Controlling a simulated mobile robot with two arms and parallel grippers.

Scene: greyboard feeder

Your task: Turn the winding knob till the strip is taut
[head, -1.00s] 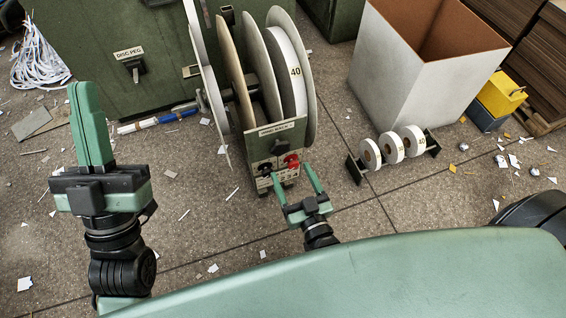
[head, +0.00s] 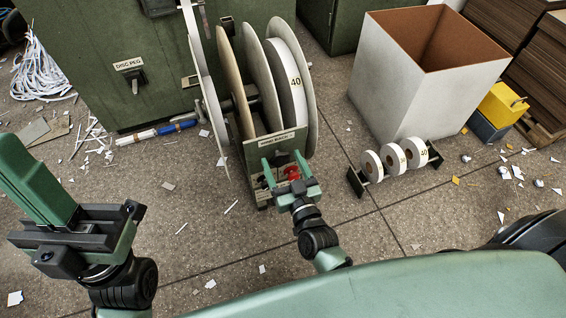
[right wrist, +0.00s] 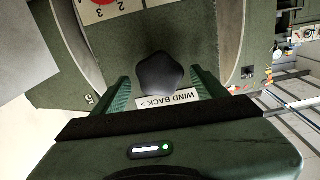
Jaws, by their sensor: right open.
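The black lobed winding knob (right wrist: 160,74) shows in the right wrist view beside a "WIND BACK" label (right wrist: 168,99). My right gripper (right wrist: 160,82) is open, with one finger on each side of the knob; I cannot tell whether they touch it. In the head view my right gripper (head: 283,163) is at the front panel of the feeder (head: 257,160), covering most of the knob. A white strip reel marked 40 (head: 291,82) stands between the feeder's large discs. I cannot make out the strip's slack. My left gripper (head: 40,185) is at the left, away from the feeder; its opening is unclear.
A red dial (right wrist: 98,3) with numbers is near the knob. Small white rolls (head: 395,158) sit on a rack right of the feeder, before a large white bin (head: 393,95). A green cabinet (head: 100,70) stands behind. Scraps litter the floor.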

